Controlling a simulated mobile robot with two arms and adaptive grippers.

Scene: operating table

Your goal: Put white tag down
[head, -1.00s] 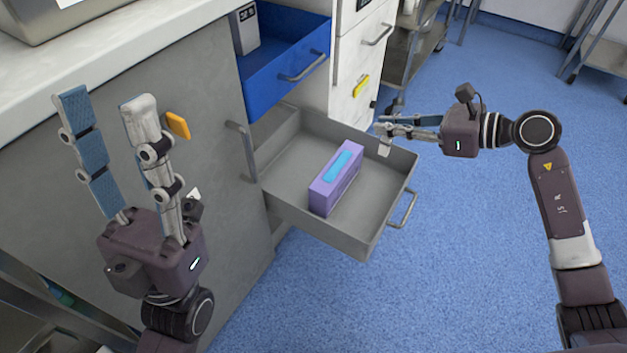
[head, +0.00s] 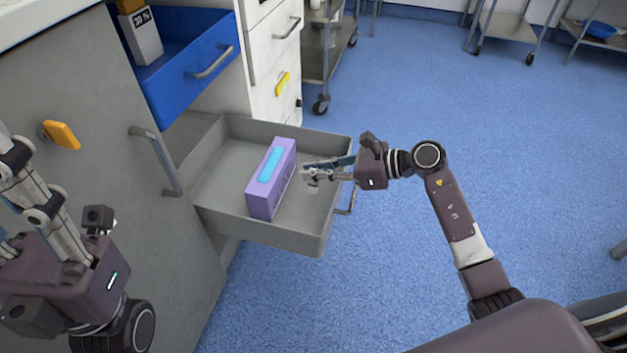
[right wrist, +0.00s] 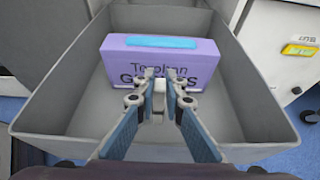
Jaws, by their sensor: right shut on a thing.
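My right gripper (head: 306,172) is over the right side of the open grey drawer (head: 215,180). It is shut on a small white tag (head: 313,188), which hangs just below its fingertips. In the right wrist view the tag (right wrist: 159,88) is pinched between the two fingertips, in front of the purple box. The tag is small and any print on it cannot be read. My left gripper (head: 15,175) is at the left edge of the head view, partly cut off, with its fingers apart and nothing seen between them.
A purple glove box (head: 271,190) with a blue top strip stands in the grey drawer, left of my right gripper. A blue drawer (head: 185,85) above is also open and holds a white container (head: 141,38). Open floor lies to the right.

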